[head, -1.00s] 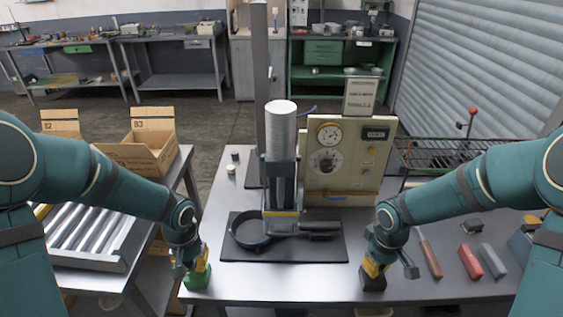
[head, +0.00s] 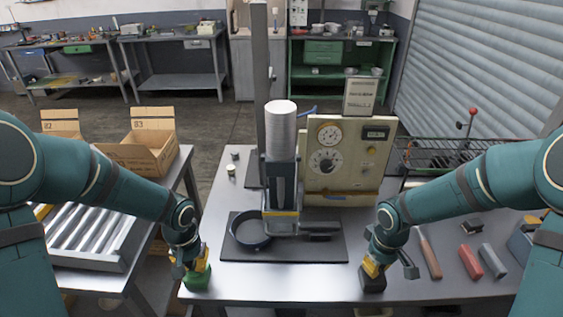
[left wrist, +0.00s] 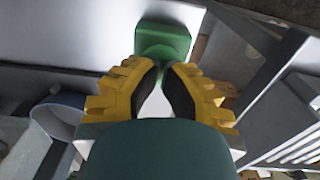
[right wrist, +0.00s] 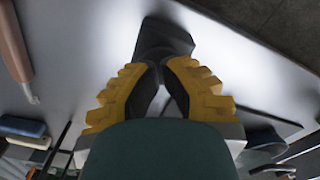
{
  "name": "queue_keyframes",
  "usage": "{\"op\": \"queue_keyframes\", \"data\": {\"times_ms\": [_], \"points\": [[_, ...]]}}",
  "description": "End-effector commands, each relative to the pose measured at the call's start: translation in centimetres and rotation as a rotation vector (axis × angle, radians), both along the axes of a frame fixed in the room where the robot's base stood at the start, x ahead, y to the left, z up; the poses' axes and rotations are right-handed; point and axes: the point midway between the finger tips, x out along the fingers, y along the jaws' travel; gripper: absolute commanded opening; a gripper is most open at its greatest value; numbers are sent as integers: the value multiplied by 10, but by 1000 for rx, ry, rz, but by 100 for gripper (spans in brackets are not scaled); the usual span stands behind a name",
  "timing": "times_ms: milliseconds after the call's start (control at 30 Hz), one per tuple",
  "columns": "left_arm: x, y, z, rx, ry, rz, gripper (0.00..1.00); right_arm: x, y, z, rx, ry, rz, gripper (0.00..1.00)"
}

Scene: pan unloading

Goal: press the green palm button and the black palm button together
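The green palm button (head: 196,281) sits at the front left corner of the metal table. My left gripper (head: 202,264) is shut and empty, with its tips down at the button's top. The button also shows beyond the fingertips in the left wrist view (left wrist: 163,42). The black palm button (head: 372,284) sits near the table's front edge, further right. My right gripper (head: 372,268) is shut and empty, with its tips down at that button's top. The button also shows in the right wrist view (right wrist: 163,38). The exact contact at both buttons is hidden by the fingers.
Between my arms, a press (head: 282,170) stands over a dark mat (head: 300,250) with a dark round pan (head: 250,230) on it. A control panel (head: 345,160) stands behind. Hand tools (head: 470,262) lie at right. A roller conveyor (head: 90,235) and cardboard box (head: 150,150) are at left.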

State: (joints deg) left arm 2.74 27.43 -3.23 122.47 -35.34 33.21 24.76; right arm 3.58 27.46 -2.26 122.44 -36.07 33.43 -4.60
Motion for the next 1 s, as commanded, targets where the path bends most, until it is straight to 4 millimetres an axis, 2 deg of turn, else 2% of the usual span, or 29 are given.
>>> {"op": "queue_keyframes", "data": {"times_ms": [167, 800, 1000], "points": [[0, 0, 6, 0, -2, 1, 0, 0, 0, 6, 0, -2, -1, 0], [1, 0, 52, 0, -2, -1, 0, 1, 0, 52, 0, -2, 0, 0], [0, 0, 60, 0, -1, 0, 0, 0, 0, 60, 0, 0, 0, 0]]}}
